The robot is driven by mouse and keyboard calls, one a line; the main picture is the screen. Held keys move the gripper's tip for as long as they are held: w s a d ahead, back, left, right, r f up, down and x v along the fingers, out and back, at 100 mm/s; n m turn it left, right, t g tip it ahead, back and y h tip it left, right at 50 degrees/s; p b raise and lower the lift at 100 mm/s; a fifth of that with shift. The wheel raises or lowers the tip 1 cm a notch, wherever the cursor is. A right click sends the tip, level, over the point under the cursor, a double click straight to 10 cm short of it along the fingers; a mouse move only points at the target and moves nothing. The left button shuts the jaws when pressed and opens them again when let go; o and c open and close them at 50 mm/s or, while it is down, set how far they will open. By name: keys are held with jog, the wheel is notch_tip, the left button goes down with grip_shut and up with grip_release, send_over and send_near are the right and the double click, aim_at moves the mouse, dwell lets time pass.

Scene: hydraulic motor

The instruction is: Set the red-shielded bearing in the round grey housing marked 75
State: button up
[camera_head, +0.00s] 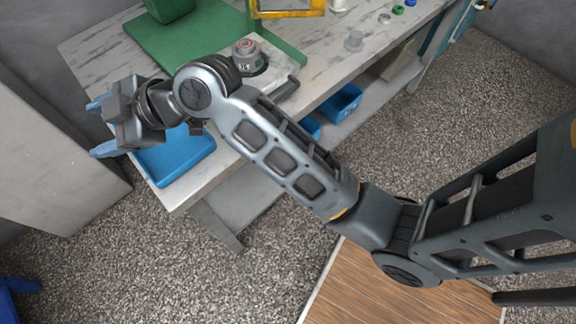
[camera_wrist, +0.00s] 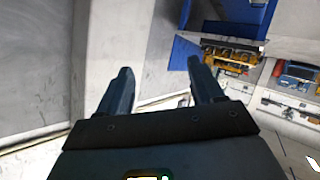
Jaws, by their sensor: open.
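A round grey housing (camera_head: 249,66) with a partly legible number on its side stands upright on the bench, on a pale plate. A small red ring (camera_head: 245,43) shows at its top; I cannot tell whether this is the red-shielded bearing or how deep it sits. My gripper (camera_head: 99,127) is open and empty, out over the bench's left end and pointing left, away from the housing. In the wrist view my gripper's two fingers (camera_wrist: 160,68) are apart with nothing between them. The housing is not seen in the wrist view.
A blue tray (camera_head: 178,160) lies at the bench's near left corner, partly under my gripper. A green mat (camera_head: 160,42) covers the back. Small parts, green (camera_head: 398,10), silver (camera_head: 385,18) and grey (camera_head: 354,42), stand on the right. Blue bins (camera_head: 342,103) sit below.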

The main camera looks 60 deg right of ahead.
jog(key=s+d+f+m+t+h, duration=0.1)
jog(key=s+f+m+h, duration=0.1)
jog(key=s+m, duration=0.35)
jog(key=s+f+m+t+h, duration=0.1)
jog(key=s+f+m+h, duration=0.15)
jog(key=s, duration=0.65)
jog(key=s+d+f+m+h, duration=0.1)
jog(key=s+f+m, duration=0.2)
jog(key=s, duration=0.4)
jog(key=s+d+r+h, duration=0.1)
jog(key=s+d+r, duration=0.2)
jog(key=s, duration=0.6)
jog(key=s+d+r+t, duration=0.1)
jog(key=s+d+r, duration=0.3)
jog(key=s, duration=0.5)
jog(key=shift+s+d+r+h, duration=0.25)
jog(key=shift+d+h, duration=0.1)
jog(key=shift+d, duration=0.5)
jog(key=shift+d+f, duration=0.1)
